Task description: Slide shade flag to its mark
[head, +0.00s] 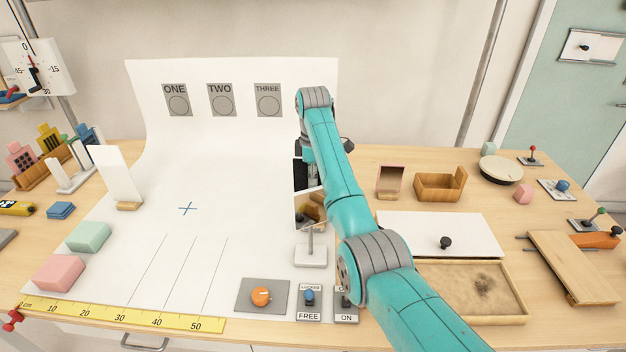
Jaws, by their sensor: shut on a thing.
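A dark upright panel (299,174), which looks like the shade flag, shows just left of my arm, on the right part of the white paper sweep. My gripper (313,176) is at this panel and shut on it. My own arm and a mirror-like panel in front hide most of the grip and the flag's lower part. A blue cross (187,208) is marked on the paper left of the flag. Several thin lines (181,270) run across the paper's front part. I cannot tell which mark belongs to the flag.
The mirror-like panel (309,207) on a pale base (311,255) stands close in front. A white card (117,176) stands at left. Pink (59,273) and green (88,237) blocks lie front left. Switch plates (309,302) and a yellow ruler (125,317) line the front. The paper's middle is clear.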

